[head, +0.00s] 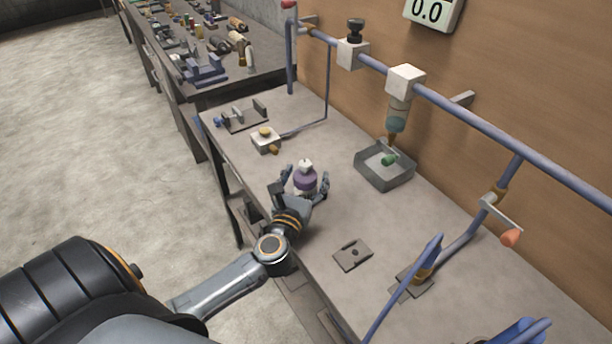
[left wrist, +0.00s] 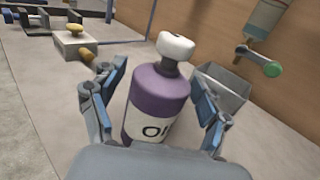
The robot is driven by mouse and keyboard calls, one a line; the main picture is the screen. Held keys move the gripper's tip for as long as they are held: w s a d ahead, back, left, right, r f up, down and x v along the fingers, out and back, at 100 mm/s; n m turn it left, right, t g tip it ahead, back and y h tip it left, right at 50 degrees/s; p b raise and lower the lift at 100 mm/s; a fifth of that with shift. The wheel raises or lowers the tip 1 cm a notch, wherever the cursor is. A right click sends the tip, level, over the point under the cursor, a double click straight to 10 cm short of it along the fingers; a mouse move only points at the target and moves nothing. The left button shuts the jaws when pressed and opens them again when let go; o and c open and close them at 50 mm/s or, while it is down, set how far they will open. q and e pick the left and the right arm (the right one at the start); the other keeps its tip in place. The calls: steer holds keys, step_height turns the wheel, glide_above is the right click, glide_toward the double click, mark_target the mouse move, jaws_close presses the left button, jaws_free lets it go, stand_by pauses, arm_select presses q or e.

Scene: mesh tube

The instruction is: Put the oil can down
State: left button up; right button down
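The oil can (head: 305,179) is a purple bottle with a white cap and a white label. It appears upright at the table's front side in the head view. In the left wrist view the oil can (left wrist: 157,100) stands between the two fingers. My left gripper (head: 307,182) is around the oil can with its fingers spread; the left wrist view shows gaps between the fingers and the can on both sides. The can's base is hidden behind the gripper's palm. My right gripper is not in view.
A grey tray (head: 399,178) stands right of the can, under a hanging bottle (head: 397,115). A small box with a yellow knob (head: 265,140) is behind. A flat plate (head: 352,255) lies nearer. Blue pipes run along the wall. The tabletop around the can is clear.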

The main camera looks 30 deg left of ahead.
arm_select(q)
steer(key=shift+r, duration=0.15)
steer(key=b+v, duration=0.2)
steer(key=v, duration=0.8)
steer(key=shift+s+d, duration=0.1)
steer(key=shift+s, duration=0.2)
steer(key=shift+s+d+b, duration=0.2)
steer(key=shift+s+b, duration=0.1)
steer(key=shift+s, duration=0.25)
steer(key=shift+s+r, duration=0.1)
